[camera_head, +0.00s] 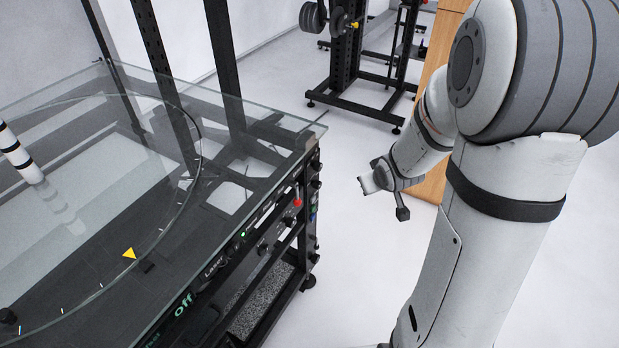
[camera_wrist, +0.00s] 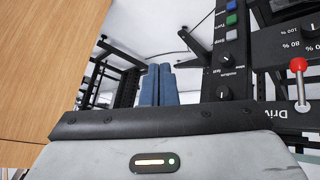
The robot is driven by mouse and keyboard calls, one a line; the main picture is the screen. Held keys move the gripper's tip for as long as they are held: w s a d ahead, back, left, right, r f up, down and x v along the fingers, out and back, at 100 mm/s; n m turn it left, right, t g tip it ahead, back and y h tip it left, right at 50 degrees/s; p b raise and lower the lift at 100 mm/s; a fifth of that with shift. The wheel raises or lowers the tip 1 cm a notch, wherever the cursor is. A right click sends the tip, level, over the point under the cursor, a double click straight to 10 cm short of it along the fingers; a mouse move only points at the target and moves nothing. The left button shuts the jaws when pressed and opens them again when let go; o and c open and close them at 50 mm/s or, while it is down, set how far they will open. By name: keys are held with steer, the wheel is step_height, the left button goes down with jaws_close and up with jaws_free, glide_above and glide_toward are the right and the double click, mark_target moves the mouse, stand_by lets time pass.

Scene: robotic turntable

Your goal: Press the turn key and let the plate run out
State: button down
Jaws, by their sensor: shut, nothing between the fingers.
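The turntable's glass plate (camera_head: 60,250) lies flat at the left in the head view, with a curved ring line and a yellow triangle marker (camera_head: 129,254). In the head view my wrist is right of the panel's front corner.
A red-topped lever (camera_wrist: 298,66) stands right of the keys, and black knobs (camera_wrist: 226,61) sit below them. A striped rod (camera_head: 18,155) stands over the plate. A green "off" display (camera_head: 184,303) is on the front. A wooden panel (camera_wrist: 45,70) is at the left; open floor (camera_head: 345,260) lies between.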

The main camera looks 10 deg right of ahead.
mark_target(313, 209)
steer(key=w+a+f+n+t+y+b, duration=0.1)
steer(key=a+f+y+b, duration=0.1)
steer(key=f, duration=0.9)
steer(key=w+a+f+n+t+y+b, duration=0.1)
steer(key=f+y+b, duration=0.3)
steer(key=f, duration=0.7)
steer(key=shift+w+a+f+t+y+b, duration=0.2)
steer(key=shift+w+a+t+y+b, duration=0.3)
steer(key=shift+b, duration=0.55)
steer(key=shift+w+d, duration=0.1)
steer(key=w+a, duration=0.5)
steer(key=a, duration=0.2)
steer(key=shift+b, duration=0.3)
steer(key=shift+w+a, duration=0.15)
steer(key=shift+w+a, duration=0.2)
